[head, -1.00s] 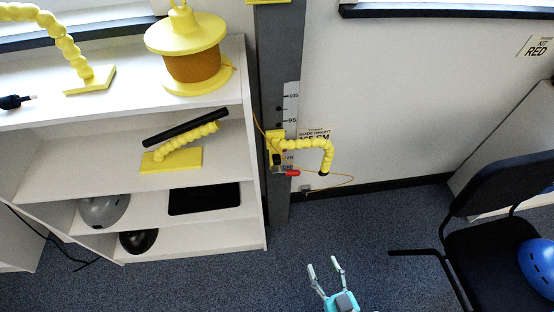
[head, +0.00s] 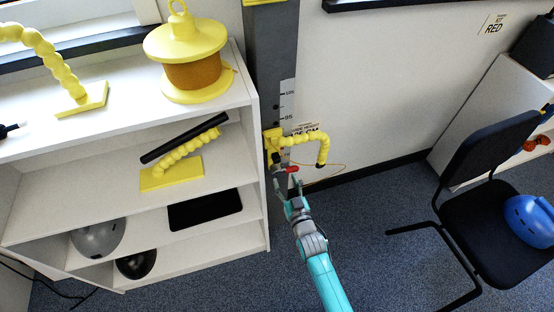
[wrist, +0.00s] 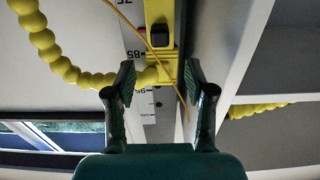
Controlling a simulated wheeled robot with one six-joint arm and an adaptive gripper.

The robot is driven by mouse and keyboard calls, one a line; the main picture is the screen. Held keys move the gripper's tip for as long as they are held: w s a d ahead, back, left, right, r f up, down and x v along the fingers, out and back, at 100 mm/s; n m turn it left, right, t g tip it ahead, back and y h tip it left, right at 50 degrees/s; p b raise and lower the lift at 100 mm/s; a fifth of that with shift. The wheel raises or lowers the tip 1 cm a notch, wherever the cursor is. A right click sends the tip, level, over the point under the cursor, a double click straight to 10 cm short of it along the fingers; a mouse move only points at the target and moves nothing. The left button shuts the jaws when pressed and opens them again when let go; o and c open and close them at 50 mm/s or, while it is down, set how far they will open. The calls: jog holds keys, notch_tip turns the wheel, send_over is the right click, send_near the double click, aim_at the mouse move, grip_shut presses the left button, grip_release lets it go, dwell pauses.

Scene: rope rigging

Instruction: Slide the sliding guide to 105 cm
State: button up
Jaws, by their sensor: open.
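The yellow sliding guide (head: 274,141) sits on the grey upright post (head: 268,65), below the 95 mark of the scale (head: 287,97). A beaded yellow arm (head: 318,149) curves out from it to the right, and a red part (head: 292,169) shows at its lower end. My gripper (head: 286,183) is open just below the guide, close to the red part. In the wrist view the open fingers of my gripper (wrist: 160,82) stand either side of the yellow guide body (wrist: 160,68). I cannot tell whether they touch it.
A white shelf unit (head: 257,130) stands close left of the post, with a yellow spool (head: 190,65) on top. A thin orange cord (wrist: 130,20) hangs near the guide. A black chair (head: 490,185) with a blue helmet (head: 530,215) stands at right. Floor between is clear.

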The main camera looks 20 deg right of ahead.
aim_at(278, 161)
jog(key=w, duration=1)
jog(key=shift+w, duration=0.35)
grip_shut()
